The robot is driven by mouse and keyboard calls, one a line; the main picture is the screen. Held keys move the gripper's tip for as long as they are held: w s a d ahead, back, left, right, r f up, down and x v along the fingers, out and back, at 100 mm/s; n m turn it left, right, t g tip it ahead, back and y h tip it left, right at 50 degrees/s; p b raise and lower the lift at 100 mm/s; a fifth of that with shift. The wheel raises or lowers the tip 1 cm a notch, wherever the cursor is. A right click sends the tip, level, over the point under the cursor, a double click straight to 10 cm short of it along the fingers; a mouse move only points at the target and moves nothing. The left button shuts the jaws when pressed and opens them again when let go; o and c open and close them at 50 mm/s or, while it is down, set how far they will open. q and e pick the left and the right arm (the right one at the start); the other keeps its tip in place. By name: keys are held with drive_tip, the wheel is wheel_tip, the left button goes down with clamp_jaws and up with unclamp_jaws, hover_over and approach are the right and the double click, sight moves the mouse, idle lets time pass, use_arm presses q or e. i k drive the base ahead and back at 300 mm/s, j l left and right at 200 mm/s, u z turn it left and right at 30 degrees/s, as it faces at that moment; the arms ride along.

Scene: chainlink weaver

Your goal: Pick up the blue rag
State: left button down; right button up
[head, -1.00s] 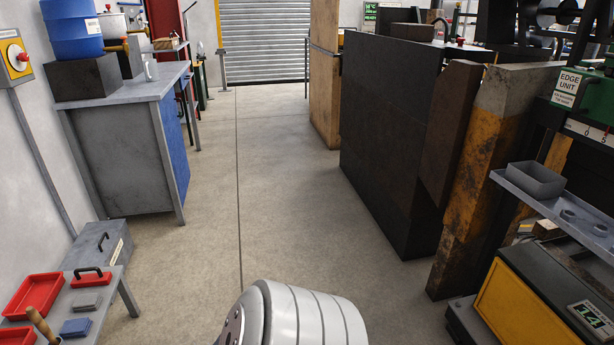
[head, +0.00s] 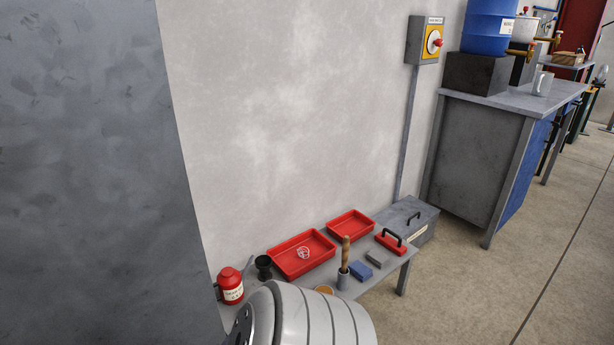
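A small folded blue cloth, which looks like the blue rag (head: 361,271), lies on the low grey bench (head: 402,260) along the wall. A grey block (head: 380,258) lies just to its right, and a wooden-handled brush (head: 345,262) stands upright to its left. A white, ribbed part of my own body fills the bottom middle and covers the bench's front. Neither of my grippers shows in the head view.
Two red trays, a larger one (head: 303,255) and a smaller one (head: 350,226), lie behind the rag. A red block with a black handle (head: 391,243), a black cup (head: 264,266) and a red flask (head: 230,285) share the bench. The floor at right is clear.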

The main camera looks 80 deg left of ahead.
sight(358, 269)
drive_tip(key=u, duration=2.1)
